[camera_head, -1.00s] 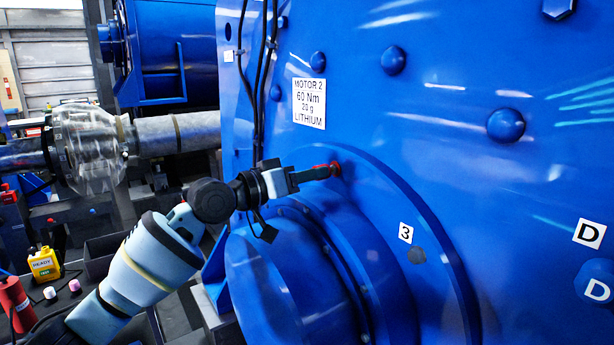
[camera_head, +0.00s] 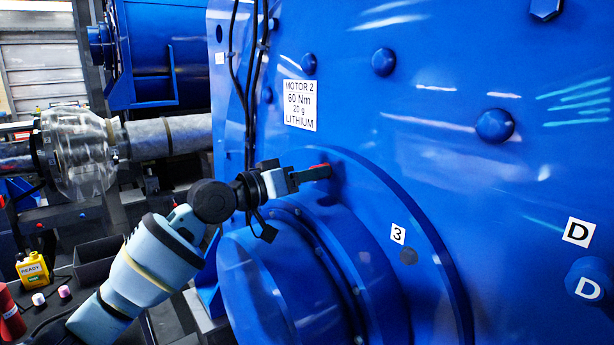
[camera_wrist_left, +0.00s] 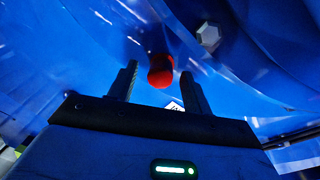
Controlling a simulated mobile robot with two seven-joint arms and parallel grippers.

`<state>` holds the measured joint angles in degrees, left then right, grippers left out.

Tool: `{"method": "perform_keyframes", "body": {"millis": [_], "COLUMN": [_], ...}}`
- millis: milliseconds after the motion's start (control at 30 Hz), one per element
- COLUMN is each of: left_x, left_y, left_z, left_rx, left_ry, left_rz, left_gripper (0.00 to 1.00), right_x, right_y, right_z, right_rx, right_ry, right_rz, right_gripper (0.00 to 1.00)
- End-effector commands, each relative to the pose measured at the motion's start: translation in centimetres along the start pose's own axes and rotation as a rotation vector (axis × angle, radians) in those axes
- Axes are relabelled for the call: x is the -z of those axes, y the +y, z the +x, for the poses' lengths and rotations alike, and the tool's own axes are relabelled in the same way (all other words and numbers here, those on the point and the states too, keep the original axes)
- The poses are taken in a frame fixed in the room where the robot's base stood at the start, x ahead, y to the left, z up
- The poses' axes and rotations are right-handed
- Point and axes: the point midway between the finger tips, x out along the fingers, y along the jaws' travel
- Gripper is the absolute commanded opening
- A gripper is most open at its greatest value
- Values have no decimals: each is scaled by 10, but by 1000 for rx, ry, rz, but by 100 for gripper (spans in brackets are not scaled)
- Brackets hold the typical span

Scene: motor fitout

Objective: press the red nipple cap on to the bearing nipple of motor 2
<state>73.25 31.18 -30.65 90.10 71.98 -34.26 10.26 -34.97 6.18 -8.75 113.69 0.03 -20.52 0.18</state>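The red nipple cap (camera_head: 319,167) shows at the fingers of my left gripper (camera_head: 312,173), against the blue face of motor 2 (camera_head: 400,130). In the left wrist view the cap (camera_wrist_left: 160,72) lies in the gap between the two dark fingertips of my left gripper (camera_wrist_left: 158,84). Dark gaps show on both sides of it, so the fingers are apart and not closed on it. The bearing nipple cannot be made out; the cap and fingers may hide it. My right gripper is not in view.
A label (camera_head: 300,105) reads MOTOR 2. The round bearing housing (camera_head: 270,280) bulges out below my gripper. Black cables (camera_head: 248,80) hang left of the label. A yellow bottle (camera_head: 33,270), a white cap (camera_head: 38,299) and a pink cap (camera_head: 64,291) stand at lower left.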

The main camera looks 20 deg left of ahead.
Motion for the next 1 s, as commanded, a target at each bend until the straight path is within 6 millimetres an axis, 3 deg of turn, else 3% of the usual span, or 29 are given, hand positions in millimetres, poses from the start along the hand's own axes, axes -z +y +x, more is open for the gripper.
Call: {"method": "perform_keyframes", "body": {"millis": [367, 800, 1000], "left_x": [0, -2, -1], "left_y": [-1, -2, 0], "left_z": [-6, -68, -78], "left_rx": [0, 2, 0], "left_ry": [0, -1, -1], "left_rz": [0, 0, -1], "left_gripper": [51, 51, 51], "right_x": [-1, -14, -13], "right_y": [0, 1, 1], "right_z": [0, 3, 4], "right_rx": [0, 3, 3], "right_ry": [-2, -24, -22], "right_rz": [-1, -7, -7], "right_gripper": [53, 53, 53]}}
